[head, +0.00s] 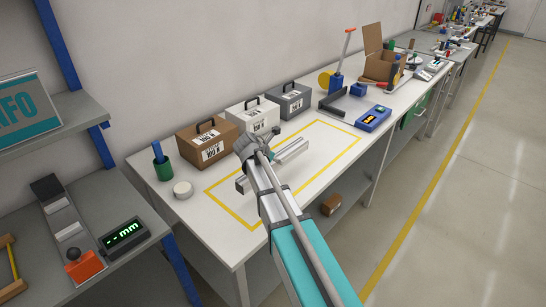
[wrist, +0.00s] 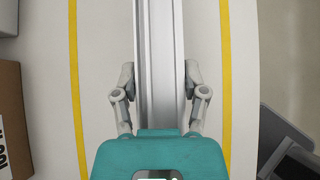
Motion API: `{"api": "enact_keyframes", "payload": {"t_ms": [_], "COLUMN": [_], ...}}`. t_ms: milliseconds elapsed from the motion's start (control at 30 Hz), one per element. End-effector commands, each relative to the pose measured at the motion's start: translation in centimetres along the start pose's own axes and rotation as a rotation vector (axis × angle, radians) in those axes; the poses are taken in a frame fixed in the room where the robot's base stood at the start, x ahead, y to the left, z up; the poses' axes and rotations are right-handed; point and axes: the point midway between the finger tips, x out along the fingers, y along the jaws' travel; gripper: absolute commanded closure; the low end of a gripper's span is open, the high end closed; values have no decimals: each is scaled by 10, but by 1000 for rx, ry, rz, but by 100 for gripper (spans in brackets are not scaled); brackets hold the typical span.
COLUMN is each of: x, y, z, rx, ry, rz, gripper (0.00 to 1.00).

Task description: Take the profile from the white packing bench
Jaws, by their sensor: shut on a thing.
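The profile (wrist: 160,50) is a long, light grey, grooved metal bar. In the wrist view it runs from the top edge down to the teal housing, between the two fingers of my gripper (wrist: 160,80). The gripper is shut on it, one finger on each side.
A brown case (head: 201,143), a white case (head: 252,117) and a grey case (head: 290,100) stand along the wall. A green cup (head: 163,169) and white roll (head: 183,189) are at the left end. A blue device (head: 373,118) lies right of the outline.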

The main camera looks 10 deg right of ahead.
Motion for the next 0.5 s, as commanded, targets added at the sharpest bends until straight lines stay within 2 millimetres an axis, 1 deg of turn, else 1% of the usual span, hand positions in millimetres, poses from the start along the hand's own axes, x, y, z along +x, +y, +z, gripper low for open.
{"api": "enact_keyframes", "payload": {"t_ms": [33,233,300,500], "x": [-12,-36,-49,-75], "y": [-6,-21,-37,-65], "z": [6,13,9,4], "rx": [0,0,-1,-1], "ry": [-1,-1,-1,0], "rz": [0,0,1,0], "gripper": [100,100,100,100]}}
